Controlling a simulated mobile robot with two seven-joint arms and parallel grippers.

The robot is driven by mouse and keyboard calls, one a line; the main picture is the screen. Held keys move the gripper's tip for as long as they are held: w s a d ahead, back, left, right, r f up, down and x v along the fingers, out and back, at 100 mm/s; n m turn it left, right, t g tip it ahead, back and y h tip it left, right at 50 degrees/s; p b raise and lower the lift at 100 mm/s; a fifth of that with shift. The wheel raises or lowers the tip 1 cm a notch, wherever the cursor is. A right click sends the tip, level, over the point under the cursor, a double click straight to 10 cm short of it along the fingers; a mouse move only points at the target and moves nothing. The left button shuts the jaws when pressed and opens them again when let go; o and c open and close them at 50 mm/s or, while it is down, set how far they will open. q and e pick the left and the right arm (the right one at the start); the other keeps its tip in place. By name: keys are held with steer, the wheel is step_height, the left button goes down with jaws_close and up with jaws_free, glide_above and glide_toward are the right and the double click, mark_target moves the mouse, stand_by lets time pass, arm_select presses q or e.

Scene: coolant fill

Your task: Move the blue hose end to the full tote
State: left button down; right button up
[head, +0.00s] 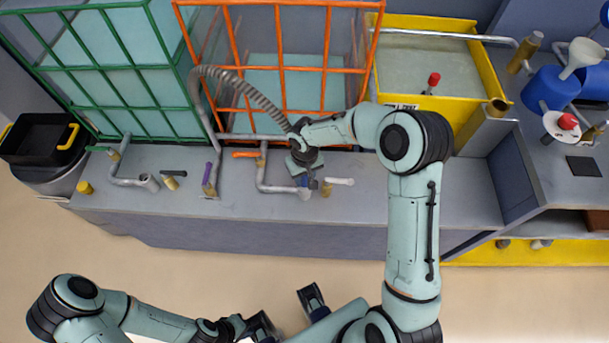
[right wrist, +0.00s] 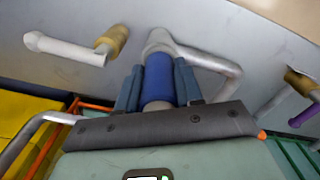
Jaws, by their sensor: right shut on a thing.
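My right gripper (head: 307,184) is over the counter in front of the orange-caged tote (head: 326,75). In the right wrist view its fingers are shut on the blue hose end (right wrist: 158,78). The hose end lines up with the mouth of a grey pipe (right wrist: 160,40) from that tote; I cannot tell whether they are joined. The ribbed grey hose (head: 245,88) arches to my right wrist. Liquid stands high in the green-caged tote (head: 115,62) at left and lower in the orange-caged one. My left gripper (head: 287,311) is open and empty, near the bottom edge.
The green-caged tote's pipe ends in an open mouth (head: 149,183) on the counter (head: 240,203). Valves with a dark handle (head: 173,172), a purple handle (head: 210,175) and a white handle (head: 340,181) stand along it. A yellow tank (head: 425,62) is at right, a black bin (head: 40,140) at left.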

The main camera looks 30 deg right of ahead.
arm_select(q)
steer(key=shift+r, duration=0.2)
arm_select(e)
steer(key=shift+r, duration=0.4)
